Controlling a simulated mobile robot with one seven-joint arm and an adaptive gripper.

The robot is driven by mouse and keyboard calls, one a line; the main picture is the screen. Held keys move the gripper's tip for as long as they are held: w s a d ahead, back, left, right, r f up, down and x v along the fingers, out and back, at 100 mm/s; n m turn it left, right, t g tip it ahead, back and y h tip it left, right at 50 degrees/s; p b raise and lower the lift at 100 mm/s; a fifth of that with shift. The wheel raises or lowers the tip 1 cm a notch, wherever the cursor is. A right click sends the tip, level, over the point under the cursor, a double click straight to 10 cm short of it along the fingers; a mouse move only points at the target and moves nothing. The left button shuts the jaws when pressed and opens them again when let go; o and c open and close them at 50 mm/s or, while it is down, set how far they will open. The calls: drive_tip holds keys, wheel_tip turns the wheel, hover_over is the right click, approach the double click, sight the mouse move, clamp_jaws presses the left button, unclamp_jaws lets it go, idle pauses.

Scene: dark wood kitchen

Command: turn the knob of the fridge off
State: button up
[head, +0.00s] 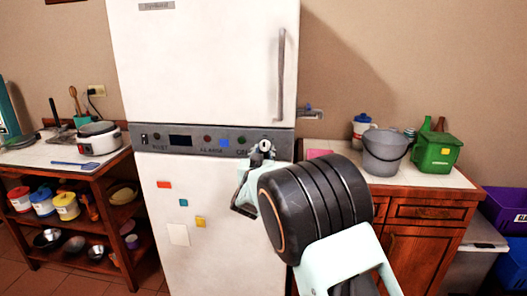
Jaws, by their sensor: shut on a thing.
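The white fridge (205,62) stands in the middle of the head view, with a grey control panel (200,141) across its front. The knob (265,146) is at the panel's right end, beside the "ON" lettering, and is partly covered by my gripper. My gripper (262,156) is shut on the knob, reaching in from the lower right. The black arm link in front hides part of the gripper and the fridge's lower right side. I cannot tell the knob's exact angle.
A wooden cabinet (424,211) on the right holds a grey bucket (384,150) and a green bin (437,152). A shelf unit on the left carries a rice cooker (98,137). The fridge's long handle (281,75) is above the panel. Floor shows at lower left.

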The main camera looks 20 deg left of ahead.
idle(0.4)
drive_tip(key=o, duration=1.1)
drive_tip(key=shift+s, duration=0.1)
drive_tip(key=v, duration=1.2)
drive_tip(key=shift+f, duration=0.1)
